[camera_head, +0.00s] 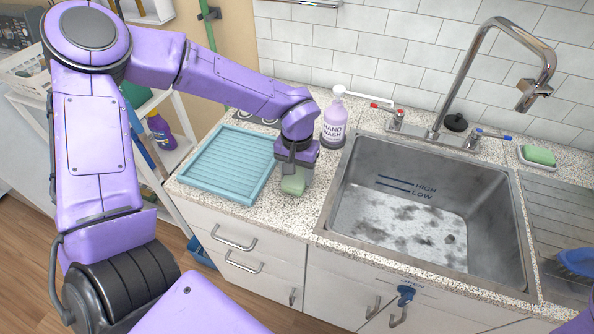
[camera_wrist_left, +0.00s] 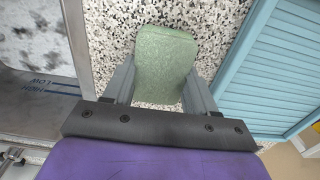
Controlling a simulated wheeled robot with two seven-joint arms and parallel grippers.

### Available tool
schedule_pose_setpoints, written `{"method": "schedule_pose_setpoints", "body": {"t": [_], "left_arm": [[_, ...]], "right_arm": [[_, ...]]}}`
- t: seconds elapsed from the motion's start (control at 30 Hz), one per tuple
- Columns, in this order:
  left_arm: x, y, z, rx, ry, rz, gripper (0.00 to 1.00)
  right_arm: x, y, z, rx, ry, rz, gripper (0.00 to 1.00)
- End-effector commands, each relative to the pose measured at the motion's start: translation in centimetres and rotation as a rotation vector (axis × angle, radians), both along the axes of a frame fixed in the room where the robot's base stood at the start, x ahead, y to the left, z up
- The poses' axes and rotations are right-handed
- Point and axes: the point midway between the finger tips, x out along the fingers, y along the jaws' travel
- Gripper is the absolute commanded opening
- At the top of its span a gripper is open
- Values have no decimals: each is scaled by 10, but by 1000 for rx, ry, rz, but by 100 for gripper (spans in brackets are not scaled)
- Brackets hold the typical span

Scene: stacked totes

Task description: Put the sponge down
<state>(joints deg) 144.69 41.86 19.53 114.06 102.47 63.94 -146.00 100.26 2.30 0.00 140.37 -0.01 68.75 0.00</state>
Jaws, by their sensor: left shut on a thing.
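A pale green sponge (camera_head: 293,184) is held by my left gripper (camera_head: 296,178) over the speckled counter strip between the blue tray and the sink. In the left wrist view the sponge (camera_wrist_left: 165,62) sits between the two grey fingers of the left gripper (camera_wrist_left: 160,85), which are shut on it. It is at or just above the counter; I cannot tell whether it touches. My right gripper is not in view.
A blue ribbed tray (camera_head: 228,162) lies left of the sponge. The steel sink (camera_head: 335,215) is to the right. A hand wash bottle (camera_head: 333,122) stands just behind the gripper. A green soap bar (camera_head: 539,155) rests in a dish at far right.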

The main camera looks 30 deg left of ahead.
Motion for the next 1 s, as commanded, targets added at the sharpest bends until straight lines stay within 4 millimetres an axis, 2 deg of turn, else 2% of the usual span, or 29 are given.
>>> {"method": "schedule_pose_setpoints", "body": {"t": [0.3, 0.33, 0.4, 0.67, 0.77, 0.87, 1.0], "left_arm": [[0, 0, -2, -1, 1, 1, 32], [0, 0, -3, -1, 1, 1, 60], [0, 0, -3, -1, 0, 1, 82], [0, 0, -3, 0, 0, 1, 82], [1, 0, 3, 0, -3, 0, 82], [1, 0, 22, -2, -7, 1, 82], [1, -1, 59, -2, -8, 2, 82]], "right_arm": [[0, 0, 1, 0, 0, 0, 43], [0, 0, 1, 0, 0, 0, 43], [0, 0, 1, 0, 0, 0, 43], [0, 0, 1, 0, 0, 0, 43], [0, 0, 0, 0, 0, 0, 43], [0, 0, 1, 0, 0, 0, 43], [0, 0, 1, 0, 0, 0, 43]]}}
